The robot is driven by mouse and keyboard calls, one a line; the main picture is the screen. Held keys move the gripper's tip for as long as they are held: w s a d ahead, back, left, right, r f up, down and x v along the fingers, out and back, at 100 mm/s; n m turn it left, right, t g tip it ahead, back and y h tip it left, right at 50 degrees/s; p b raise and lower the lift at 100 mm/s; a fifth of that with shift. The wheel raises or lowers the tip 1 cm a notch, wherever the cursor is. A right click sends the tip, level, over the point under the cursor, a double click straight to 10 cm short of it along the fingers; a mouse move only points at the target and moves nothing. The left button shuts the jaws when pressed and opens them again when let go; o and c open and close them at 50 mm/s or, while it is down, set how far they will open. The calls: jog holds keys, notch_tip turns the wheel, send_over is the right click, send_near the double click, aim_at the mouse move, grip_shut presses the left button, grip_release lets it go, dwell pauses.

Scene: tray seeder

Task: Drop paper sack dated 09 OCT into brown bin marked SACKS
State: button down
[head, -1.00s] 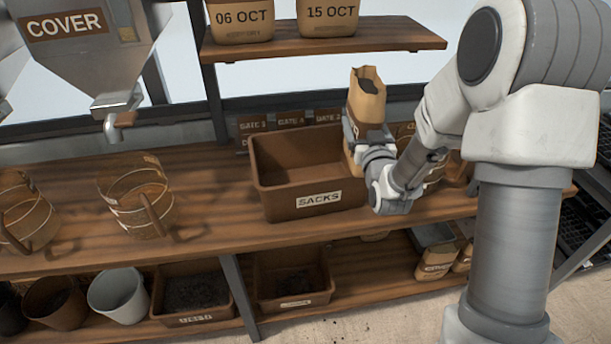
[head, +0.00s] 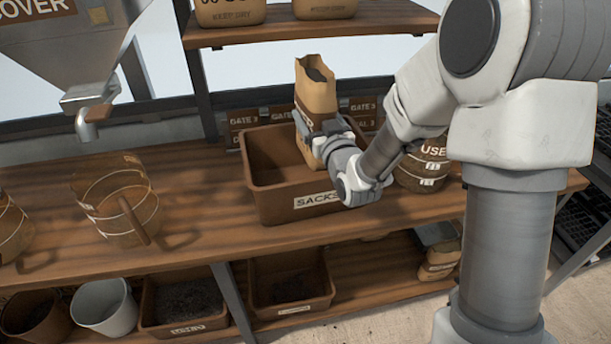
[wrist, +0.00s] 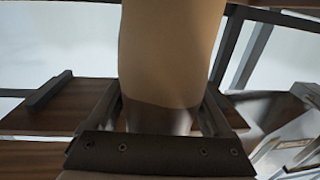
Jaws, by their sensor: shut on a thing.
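A tan paper sack (head: 316,92) with an open top stands upright in my gripper (head: 326,137), which is shut on it. The sack also fills the middle of the wrist view (wrist: 170,50), between the fingers. In the head view the sack is over the right part of the brown bin (head: 268,205), whose front label reads SACKS, partly covered by my wrist. The sack's lower end appears at or just above the bin's opening; I cannot tell how deep it is. Its date is not readable here. The bin's visible inside looks empty.
A USED container (head: 425,165) stands right of the bin. A clear banded jug (head: 118,205) and a metal hopper (head: 75,60) are left. Other sacks (head: 230,12) stand on the upper shelf (head: 350,28). Gate-labelled boxes (head: 243,118) are behind the bin.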

jog(key=shift+f+b, duration=0.7)
jog(key=shift+f, duration=1.2)
grip_release()
jog(key=shift+s, duration=0.15)
